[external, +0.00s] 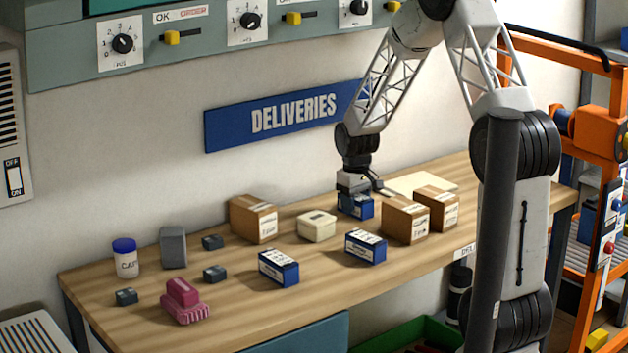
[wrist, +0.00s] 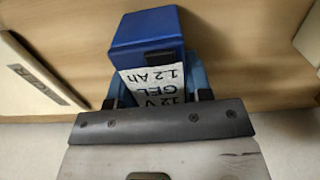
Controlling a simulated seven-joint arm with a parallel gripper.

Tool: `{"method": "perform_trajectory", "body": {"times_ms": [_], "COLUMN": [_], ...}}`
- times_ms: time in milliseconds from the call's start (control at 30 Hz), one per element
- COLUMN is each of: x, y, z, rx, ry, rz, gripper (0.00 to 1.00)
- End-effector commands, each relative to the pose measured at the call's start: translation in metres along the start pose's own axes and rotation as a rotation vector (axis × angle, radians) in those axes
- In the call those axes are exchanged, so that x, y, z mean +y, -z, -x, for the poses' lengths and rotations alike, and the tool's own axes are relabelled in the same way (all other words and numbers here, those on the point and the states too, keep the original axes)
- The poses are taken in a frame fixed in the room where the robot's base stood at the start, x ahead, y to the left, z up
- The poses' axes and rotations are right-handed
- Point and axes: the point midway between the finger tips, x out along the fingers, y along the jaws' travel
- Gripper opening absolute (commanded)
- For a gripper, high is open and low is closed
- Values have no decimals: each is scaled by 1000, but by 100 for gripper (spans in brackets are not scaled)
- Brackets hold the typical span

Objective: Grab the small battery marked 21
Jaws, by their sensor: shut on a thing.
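Three blue batteries with white labels are on the wooden table. My gripper (external: 356,194) is at the rearmost one (external: 357,208), near the back of the table, shut on it from above. In the wrist view this blue battery (wrist: 150,42) sits between the fingers of my gripper (wrist: 158,92), its label reading 12 V GEL 1.2 Ah. I see no 21 on the part that shows. The other two blue batteries, the left one (external: 278,267) and the right one (external: 366,246), stand nearer the front edge; their markings are too small to read. I cannot tell whether the held battery touches the table.
Cardboard boxes (external: 405,220) stand close to the right of the held battery. A cream box (external: 316,227) is to its left, with another cardboard box (external: 254,219) beyond. Small dark blocks (external: 215,274), a pink object (external: 184,302) and a capped jar (external: 126,259) are farther left.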

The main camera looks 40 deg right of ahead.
Motion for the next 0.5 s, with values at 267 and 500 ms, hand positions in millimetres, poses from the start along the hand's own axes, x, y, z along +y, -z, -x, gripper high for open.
{"method": "perform_trajectory", "body": {"times_ms": [267,500], "x": [0,0], "y": [0,1], "z": [4,23], "rx": [1,3], "ry": [0,-1], "rz": [0,0], "gripper": [0,0]}}
